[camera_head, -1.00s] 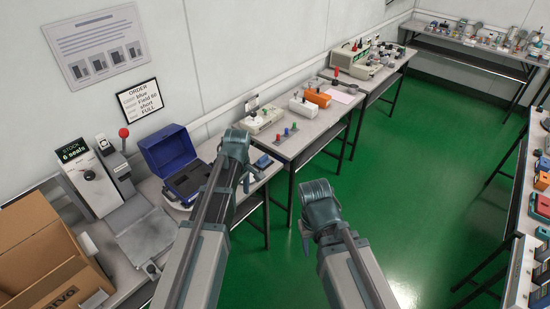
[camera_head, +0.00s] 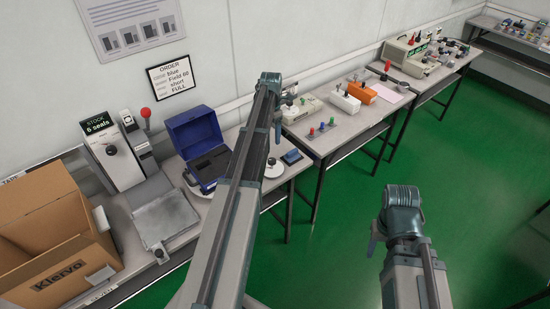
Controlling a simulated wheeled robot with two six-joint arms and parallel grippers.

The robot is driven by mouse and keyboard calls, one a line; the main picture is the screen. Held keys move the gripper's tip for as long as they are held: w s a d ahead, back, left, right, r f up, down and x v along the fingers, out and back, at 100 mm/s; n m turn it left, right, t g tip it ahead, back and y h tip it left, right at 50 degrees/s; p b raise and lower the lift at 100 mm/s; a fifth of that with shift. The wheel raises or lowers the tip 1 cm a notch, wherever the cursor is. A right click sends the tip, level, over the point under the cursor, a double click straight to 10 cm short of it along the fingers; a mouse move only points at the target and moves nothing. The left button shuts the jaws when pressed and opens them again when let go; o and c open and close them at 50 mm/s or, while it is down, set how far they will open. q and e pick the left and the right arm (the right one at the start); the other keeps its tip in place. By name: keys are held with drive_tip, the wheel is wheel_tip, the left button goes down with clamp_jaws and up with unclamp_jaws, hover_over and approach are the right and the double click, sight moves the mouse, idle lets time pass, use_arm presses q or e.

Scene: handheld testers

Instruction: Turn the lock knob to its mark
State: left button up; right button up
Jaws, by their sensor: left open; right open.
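I cannot tell which part is the lock knob or see its mark. A dark round knob (camera_head: 111,150) shows on the front of the grey stock machine (camera_head: 122,158) at the left. An open blue case (camera_head: 205,150) with a dark insert stands on the bench to its right. My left gripper (camera_head: 277,128) is open, right of the case and above the bench, largely hidden by its own wrist. My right gripper (camera_head: 375,240) is open and empty over the green floor, away from the benches.
A cardboard box (camera_head: 62,245) stands at the front left, beside a grey plate (camera_head: 163,222). An order sign (camera_head: 174,78) hangs on the wall. Testers, including an orange one (camera_head: 358,92), line the benches toward the back right. The green floor (camera_head: 470,190) is clear.

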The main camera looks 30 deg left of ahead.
sight(272, 160)
use_arm(q)
wheel_tip(272, 160, down, 14)
drive_tip(key=b, duration=1.3)
drive_tip(key=shift+r, duration=0.2)
drive_tip(key=shift+c, duration=0.3)
clamp_jaws()
